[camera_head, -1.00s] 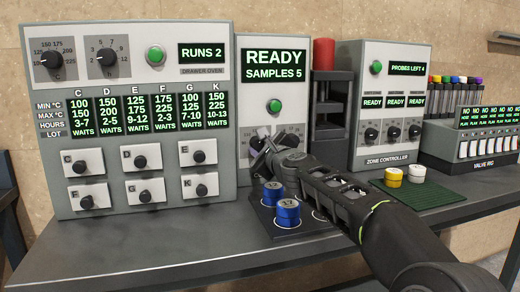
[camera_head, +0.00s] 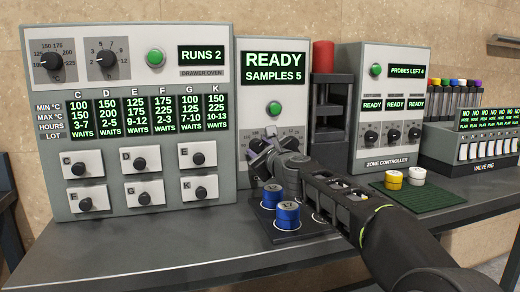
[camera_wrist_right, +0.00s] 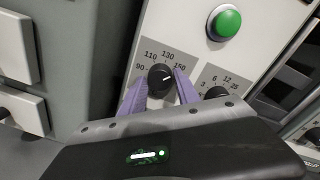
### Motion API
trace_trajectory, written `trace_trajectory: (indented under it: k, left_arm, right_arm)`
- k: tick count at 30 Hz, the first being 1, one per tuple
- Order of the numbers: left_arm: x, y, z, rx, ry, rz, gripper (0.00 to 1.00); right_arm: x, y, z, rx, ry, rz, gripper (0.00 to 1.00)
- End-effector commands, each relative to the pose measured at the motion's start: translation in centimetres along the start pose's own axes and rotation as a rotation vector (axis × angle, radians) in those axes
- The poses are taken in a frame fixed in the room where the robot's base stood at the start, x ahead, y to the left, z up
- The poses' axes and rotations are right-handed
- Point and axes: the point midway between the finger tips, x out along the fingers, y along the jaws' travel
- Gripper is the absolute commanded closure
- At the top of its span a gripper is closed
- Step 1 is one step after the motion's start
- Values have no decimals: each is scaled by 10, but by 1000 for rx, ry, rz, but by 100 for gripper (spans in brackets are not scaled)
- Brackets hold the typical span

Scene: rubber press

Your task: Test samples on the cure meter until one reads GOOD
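The cure meter (camera_head: 274,140) is the grey cabinet whose screen reads READY, SAMPLES 5. A green button and a row of dials sit below the screen. My right gripper (camera_head: 262,153) is at the dials. In the right wrist view its purple fingers flank the black left dial knob (camera_wrist_right: 160,78), close against both sides, and seem shut on it. The knob's white mark points near 150. Blue sample pots (camera_head: 287,214) with numbered lids stand on a dark tray (camera_head: 300,236) in front of the meter; my arm partly hides them. My left gripper is out of view.
The drawer oven (camera_head: 130,120), reading RUNS 2, stands left of the meter. A dark rack with a red cylinder (camera_head: 323,55) and the zone controller (camera_head: 392,105) stand right. The table's front left is clear.

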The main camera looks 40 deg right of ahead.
Motion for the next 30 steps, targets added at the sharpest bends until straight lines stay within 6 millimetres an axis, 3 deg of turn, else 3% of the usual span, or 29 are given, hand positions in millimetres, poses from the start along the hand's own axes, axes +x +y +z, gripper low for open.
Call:
trace_trajectory:
  k: [6,16,30]
  left_arm:
    - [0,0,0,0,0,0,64]
    - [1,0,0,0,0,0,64]
    - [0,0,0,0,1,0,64]
  right_arm:
    - [0,0,0,-1,-1,0,45]
    - [-5,0,1,-1,-2,-1,45]
    - [-72,-1,1,0,-2,-1,45]
